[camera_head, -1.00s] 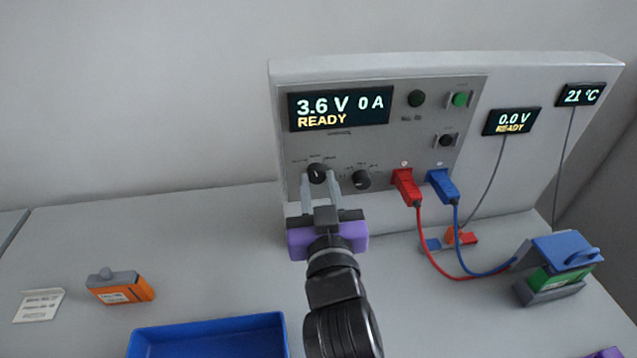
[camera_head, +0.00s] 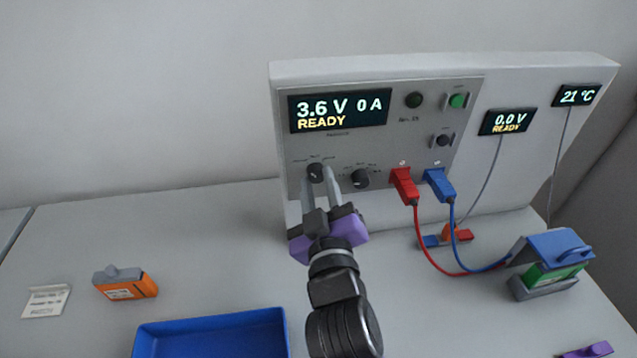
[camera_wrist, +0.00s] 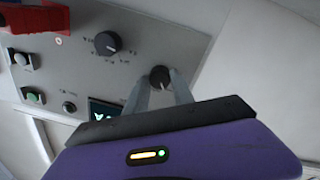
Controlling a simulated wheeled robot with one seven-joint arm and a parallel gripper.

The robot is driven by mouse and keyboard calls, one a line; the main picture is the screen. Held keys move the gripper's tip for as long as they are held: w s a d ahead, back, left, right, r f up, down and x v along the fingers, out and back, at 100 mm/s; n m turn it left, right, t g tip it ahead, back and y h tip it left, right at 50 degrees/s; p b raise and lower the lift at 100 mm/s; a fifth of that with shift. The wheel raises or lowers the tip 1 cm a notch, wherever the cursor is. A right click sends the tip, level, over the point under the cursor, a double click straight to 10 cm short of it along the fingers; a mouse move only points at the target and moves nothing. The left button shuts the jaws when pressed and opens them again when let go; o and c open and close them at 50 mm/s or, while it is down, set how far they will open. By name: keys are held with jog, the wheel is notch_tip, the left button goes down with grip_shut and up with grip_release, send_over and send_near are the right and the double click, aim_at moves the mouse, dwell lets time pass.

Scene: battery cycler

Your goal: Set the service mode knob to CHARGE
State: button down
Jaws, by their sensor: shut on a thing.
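The service mode knob appears to be the left black knob (camera_head: 316,172) on the cycler's grey front panel (camera_head: 420,140); its labels are too small to read. My gripper (camera_head: 318,182) is shut on this knob, with one finger on each side. In the wrist view the fingertips (camera_wrist: 161,80) flank the same black knob (camera_wrist: 160,74), and the gripper body is tilted relative to the panel. The knob's exact pointer direction is partly hidden by the fingers. A second black knob (camera_head: 361,178) sits just to the right, apart from the fingers.
The main display (camera_head: 340,110) reads 3.6 V, 0 A, READY. Red (camera_head: 404,185) and blue (camera_head: 440,184) plugs with cables sit right of the knobs. A green battery in a holder (camera_head: 552,268), an orange pack (camera_head: 126,284) and a blue tray (camera_head: 212,325) are on the bench.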

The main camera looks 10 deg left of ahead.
jog(key=c, duration=1.1)
grip_release()
jog(key=b+v, duration=0.2)
jog(key=v, duration=0.6)
jog(key=shift+w, duration=0.1)
